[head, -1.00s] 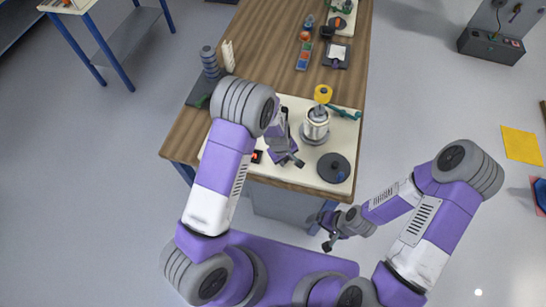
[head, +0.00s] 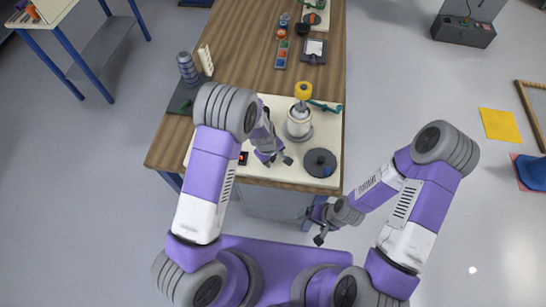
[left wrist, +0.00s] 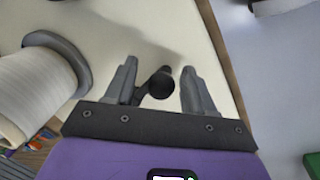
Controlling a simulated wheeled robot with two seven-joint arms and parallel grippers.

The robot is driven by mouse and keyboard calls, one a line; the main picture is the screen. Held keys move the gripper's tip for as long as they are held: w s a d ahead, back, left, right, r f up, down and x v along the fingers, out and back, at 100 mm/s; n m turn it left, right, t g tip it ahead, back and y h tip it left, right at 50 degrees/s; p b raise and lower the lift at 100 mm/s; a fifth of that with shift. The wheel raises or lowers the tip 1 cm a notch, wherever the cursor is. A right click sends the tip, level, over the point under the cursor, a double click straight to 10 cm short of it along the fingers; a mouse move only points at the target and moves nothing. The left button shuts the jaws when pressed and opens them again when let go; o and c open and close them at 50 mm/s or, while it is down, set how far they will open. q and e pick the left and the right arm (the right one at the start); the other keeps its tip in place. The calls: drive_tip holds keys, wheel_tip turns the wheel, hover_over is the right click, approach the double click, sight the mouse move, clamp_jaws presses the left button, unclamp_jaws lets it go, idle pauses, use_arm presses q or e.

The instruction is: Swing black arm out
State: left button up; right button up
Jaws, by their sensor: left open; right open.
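A white cylinder (head: 298,124) with a yellow top (head: 303,91) stands on a cream board (head: 267,179) on the table. In the left wrist view the cylinder (left wrist: 33,92) is at the left, on its grey base ring. A dark rod with a round black end (left wrist: 160,84), apparently the black arm, shows between the fingers of my left gripper (left wrist: 160,88). In the head view my left gripper (head: 277,162) is open, low over the board in front of the cylinder. Contact with the rod cannot be told. My right gripper (head: 321,231) is open and empty, off the table's front edge.
A black disc (head: 320,163) lies on the board's right. A red button box (head: 243,158) sits left of my left gripper. A grey ribbed stack (head: 188,68) stands back left. A green bar (head: 324,107) lies right of the cylinder.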

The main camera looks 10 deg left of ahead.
use_arm(q)
drive_tip(key=r, duration=0.5)
drive_tip(key=s+a+r, duration=0.1)
drive_tip(key=r, duration=0.1)
drive_tip(key=shift+r+p, duration=0.25)
drive_tip(key=shift+p, duration=0.15)
use_arm(e)
drive_tip(key=shift+r, duration=0.35)
use_arm(q)
drive_tip(key=shift+s, duration=0.1)
